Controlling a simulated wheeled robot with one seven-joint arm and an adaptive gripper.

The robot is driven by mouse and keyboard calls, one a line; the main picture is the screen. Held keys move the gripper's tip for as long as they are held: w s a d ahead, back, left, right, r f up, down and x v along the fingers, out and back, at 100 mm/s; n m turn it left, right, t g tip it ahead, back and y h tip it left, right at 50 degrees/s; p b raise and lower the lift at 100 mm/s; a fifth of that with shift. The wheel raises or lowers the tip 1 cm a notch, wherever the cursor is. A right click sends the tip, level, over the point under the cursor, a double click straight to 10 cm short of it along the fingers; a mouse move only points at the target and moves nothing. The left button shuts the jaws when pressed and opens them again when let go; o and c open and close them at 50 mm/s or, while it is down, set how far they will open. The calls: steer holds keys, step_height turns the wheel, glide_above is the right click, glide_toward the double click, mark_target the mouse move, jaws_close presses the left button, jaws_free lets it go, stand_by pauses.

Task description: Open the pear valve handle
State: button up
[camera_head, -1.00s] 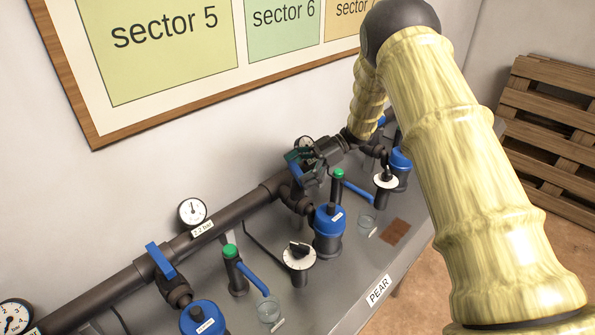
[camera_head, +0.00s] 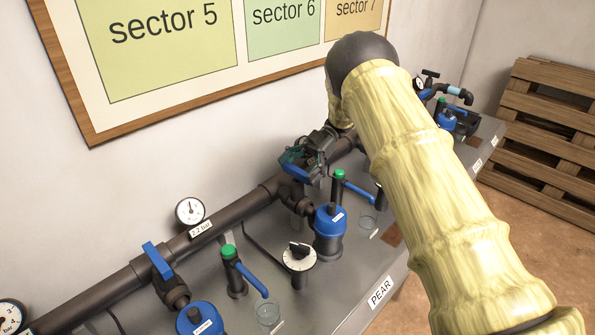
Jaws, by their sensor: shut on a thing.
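The blue valve handle (camera_head: 297,171) sits on the branch valve of the dark main pipe, above the station nearest the PEAR label (camera_head: 380,292). My gripper (camera_head: 303,161) is shut on this handle, with dark jaws and a teal part around it. The jaws hide much of the handle, so its exact angle is hard to tell. The valve body (camera_head: 293,198) shows just below, with its pipe running down to the blue-topped filter (camera_head: 331,220).
A second blue handle (camera_head: 158,261) stands on the pipe to the left, near a pressure gauge (camera_head: 190,211). Green-capped taps, a white dial (camera_head: 299,257) and a clear cup (camera_head: 268,314) crowd the grey bench. The wall board (camera_head: 180,130) is behind.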

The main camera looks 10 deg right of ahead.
steer(key=o, duration=0.7)
steer(key=shift+w+d, duration=0.1)
steer(key=v, duration=1.2)
steer(key=shift+r, duration=0.1)
step_height(320, 180, up, 6)
steer(key=p, duration=0.6)
steer(key=shift+p, duration=0.35)
steer(key=shift+r, duration=0.2)
